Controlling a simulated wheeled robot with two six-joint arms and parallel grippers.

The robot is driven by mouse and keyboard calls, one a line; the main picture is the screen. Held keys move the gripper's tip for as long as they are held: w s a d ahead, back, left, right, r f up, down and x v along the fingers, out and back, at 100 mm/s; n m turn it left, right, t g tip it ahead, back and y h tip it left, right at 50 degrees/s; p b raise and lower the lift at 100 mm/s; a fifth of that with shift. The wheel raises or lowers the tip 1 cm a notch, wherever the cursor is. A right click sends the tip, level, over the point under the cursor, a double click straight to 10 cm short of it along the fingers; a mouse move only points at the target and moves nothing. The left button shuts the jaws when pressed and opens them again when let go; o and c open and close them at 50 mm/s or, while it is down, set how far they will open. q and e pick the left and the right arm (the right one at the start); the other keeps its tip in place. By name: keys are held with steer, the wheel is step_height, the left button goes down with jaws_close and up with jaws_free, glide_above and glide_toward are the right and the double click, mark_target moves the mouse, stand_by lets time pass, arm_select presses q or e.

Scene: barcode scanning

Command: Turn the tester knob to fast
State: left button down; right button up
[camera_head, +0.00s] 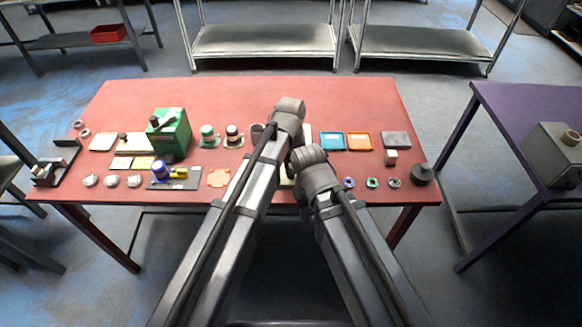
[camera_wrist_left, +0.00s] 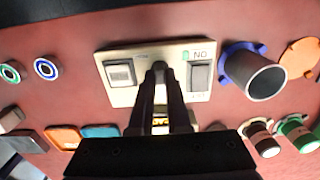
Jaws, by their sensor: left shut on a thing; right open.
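A cream panel with two grey rocker switches, apparently the tester (camera_wrist_left: 122,94), lies on the red table under my left gripper. Its right switch has upside-down ON lettering beside it. My left gripper (camera_wrist_left: 160,68) points at the panel's middle, between the switches, and is shut on what seems to be the knob. The fingertips hide the knob, so I cannot read its setting. In the head view my left gripper (camera_head: 289,108) covers most of the panel. My right gripper (camera_head: 309,157) is close beside it at the lower right, open, its fingertips hidden.
The red table (camera_head: 230,93) holds a green box (camera_head: 170,131), several spools, a blue tray (camera_head: 331,140) and an orange tray (camera_head: 358,141). A blue-flanged cup (camera_wrist_left: 258,75) stands close beside the panel. The table's back strip is clear.

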arm_select(q)
steer(key=shift+m, duration=0.4)
steer(key=m, duration=0.8)
steer(key=shift+m, duration=0.3)
steer(key=m, duration=0.4)
steer(key=shift+m, duration=2.2)
steer(key=c, duration=0.9)
jaws_free()
steer(key=shift+r, duration=0.1)
